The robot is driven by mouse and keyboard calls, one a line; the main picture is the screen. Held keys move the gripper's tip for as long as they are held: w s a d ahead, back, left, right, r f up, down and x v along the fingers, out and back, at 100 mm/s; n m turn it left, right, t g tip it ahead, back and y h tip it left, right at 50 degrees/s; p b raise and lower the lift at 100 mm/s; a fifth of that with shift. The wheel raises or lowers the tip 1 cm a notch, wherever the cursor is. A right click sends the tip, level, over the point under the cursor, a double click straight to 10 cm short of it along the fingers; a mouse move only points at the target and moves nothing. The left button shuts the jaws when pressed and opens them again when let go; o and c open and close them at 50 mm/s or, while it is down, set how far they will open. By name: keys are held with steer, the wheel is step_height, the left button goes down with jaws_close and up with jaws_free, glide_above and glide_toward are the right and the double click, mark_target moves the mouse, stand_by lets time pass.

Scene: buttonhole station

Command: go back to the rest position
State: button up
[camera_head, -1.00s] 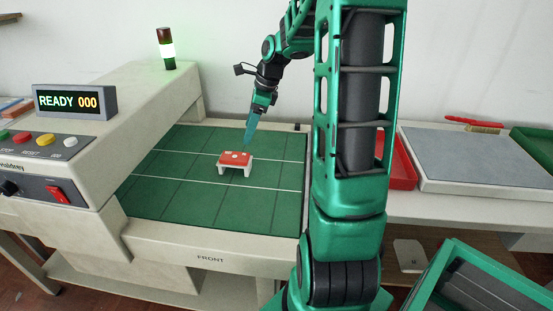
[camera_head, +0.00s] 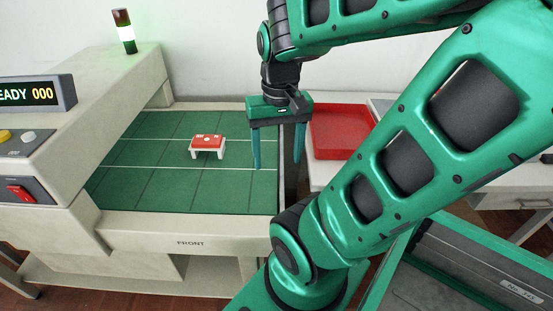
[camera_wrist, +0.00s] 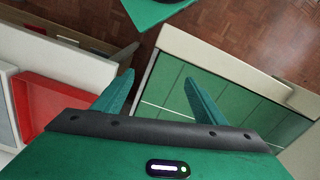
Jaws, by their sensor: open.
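My gripper (camera_head: 277,162) is open and empty, pointing down above the right edge of the green bed of the machine. Its two green fingers also show in the wrist view (camera_wrist: 160,92), apart with nothing between them. The rest position itself is not marked in any view.
A red tray (camera_head: 338,132) lies on the right-hand table.

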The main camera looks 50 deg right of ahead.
steer(key=shift+s+a+f+n, duration=0.1)
steer(key=shift+s+a+n, duration=0.2)
steer(key=shift+s, duration=0.15)
steer(key=shift+s+a+f+n, duration=0.1)
steer(key=shift+s+a+n, duration=0.1)
steer(key=shift+s+n, duration=0.15)
